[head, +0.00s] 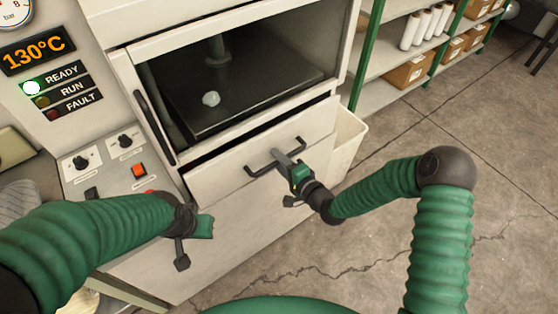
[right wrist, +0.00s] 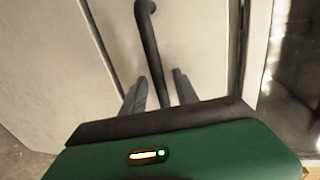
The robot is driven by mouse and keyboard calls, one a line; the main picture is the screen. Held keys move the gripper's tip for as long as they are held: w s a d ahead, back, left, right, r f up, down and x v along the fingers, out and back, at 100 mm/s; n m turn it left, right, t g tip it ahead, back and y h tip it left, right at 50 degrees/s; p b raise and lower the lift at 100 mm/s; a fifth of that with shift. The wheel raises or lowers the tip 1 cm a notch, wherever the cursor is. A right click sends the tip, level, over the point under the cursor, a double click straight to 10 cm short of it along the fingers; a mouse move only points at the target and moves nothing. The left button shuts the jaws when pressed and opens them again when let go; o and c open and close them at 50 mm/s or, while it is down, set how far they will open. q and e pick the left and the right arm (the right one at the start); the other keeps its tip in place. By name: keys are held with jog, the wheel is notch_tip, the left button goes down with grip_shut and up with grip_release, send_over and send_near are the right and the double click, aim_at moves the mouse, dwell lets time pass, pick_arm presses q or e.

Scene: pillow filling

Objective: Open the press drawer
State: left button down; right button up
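The press drawer (head: 225,172) is a pale front panel below the press window, with a dark gap along its top edge. Its dark bar handle (head: 262,168) sticks out from the panel. My right gripper (head: 283,157) is at the handle's middle. In the right wrist view the handle (right wrist: 150,45) runs between the two grey fingers of my right gripper (right wrist: 160,82), with narrow gaps showing beside it. My left gripper (head: 190,245) hangs in front of the press, left of the drawer and apart from it; its fingers are partly hidden.
The press window (head: 250,75) is above the drawer, with a dark vertical handle (head: 154,125) on its left. A control panel (head: 108,160) with knobs and a "130°C" display (head: 37,52) stand at left. A pale bin (head: 350,135) is close to the drawer's right.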

grip_shut()
jog(key=shift+s+d+f, duration=0.1)
jog(key=shift+f, duration=0.05)
dwell(1.1)
